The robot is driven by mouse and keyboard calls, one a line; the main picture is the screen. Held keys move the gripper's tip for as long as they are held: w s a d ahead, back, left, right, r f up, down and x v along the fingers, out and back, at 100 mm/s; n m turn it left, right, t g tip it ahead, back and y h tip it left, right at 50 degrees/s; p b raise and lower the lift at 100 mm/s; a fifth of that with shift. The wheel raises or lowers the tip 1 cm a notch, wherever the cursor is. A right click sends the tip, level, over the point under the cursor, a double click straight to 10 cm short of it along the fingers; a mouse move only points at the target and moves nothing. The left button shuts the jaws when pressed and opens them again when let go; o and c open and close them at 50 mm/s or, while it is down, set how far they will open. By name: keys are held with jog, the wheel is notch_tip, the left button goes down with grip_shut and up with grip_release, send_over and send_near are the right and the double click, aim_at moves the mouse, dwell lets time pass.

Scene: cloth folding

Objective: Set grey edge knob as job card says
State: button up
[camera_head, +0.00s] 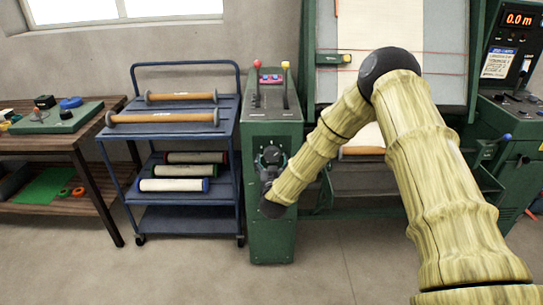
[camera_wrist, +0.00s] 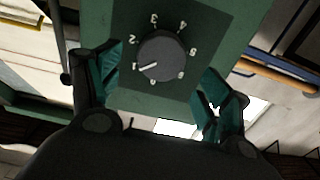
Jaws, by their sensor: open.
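The grey edge knob (camera_wrist: 162,55) sits on a dark dial plate (camera_wrist: 205,28) with white numbers around it, on the green cabinet (camera_head: 273,222). Its white pointer line points to the lower left, near where the 1 would be. My gripper (camera_wrist: 161,78) is open, with one teal finger on each side of the knob, apart from it in the picture. In the head view my gripper (camera_head: 271,166) is in front of the cabinet, and hides most of the knob there. A white card (camera_head: 498,62) is on the control panel at right; its small text is not surely legible.
The green machine frame (camera_head: 480,45) is at right. Floor in front is clear.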

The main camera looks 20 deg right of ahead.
aim_at(272, 156)
jog(key=shift+x, duration=2.25)
jog(key=shift+c, duration=0.4)
jog(key=c, duration=0.9)
